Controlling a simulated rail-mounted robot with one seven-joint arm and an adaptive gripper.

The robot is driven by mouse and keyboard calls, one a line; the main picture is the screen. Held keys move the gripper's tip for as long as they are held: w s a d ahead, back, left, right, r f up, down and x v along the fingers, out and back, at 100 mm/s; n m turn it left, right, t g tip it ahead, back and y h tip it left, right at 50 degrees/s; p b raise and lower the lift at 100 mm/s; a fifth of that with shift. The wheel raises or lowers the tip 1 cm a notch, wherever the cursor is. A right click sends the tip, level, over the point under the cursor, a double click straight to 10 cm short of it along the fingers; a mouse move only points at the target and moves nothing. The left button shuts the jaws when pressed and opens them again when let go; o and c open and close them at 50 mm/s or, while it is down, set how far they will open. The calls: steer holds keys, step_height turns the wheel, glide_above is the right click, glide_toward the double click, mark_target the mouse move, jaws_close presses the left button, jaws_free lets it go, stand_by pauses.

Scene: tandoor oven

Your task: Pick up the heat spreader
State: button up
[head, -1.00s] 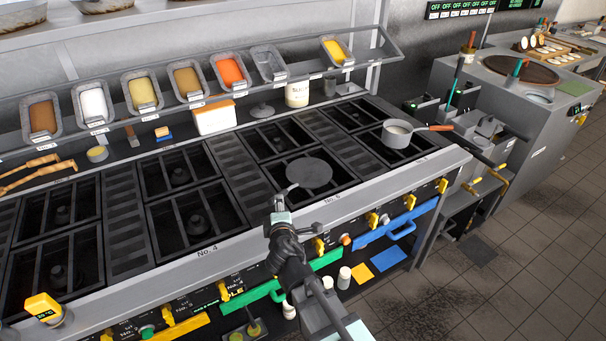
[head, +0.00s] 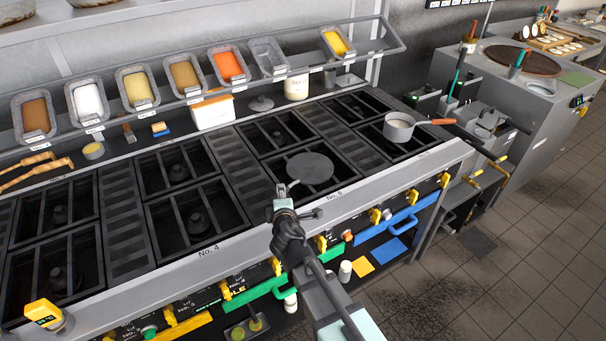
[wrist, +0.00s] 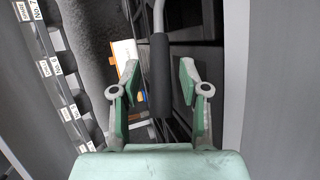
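In the wrist view the handle shows as a black grip (wrist: 161,75) on a metal rod, between the fingers. My gripper (head: 284,193) is just above the range's front edge, at the handle end. In the wrist view my gripper (wrist: 158,85) is open, with gaps on both sides of the grip. The disc is out of the wrist view.
A saucepan (head: 398,128) with an orange-brown handle stands on the right burner. A row of food pans (head: 138,88) is on the shelf behind. A lid (head: 261,103) and a white tub (head: 212,112) stand at the back. Yellow knobs (head: 320,243) line the range front.

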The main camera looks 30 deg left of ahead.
jaws_close()
steer(key=shift+r, duration=0.1)
step_height(320, 180, up, 20)
stand_by(0.7)
stand_by(0.4)
steer(key=shift+r+p, duration=1.25)
steer(key=shift+r, duration=0.7)
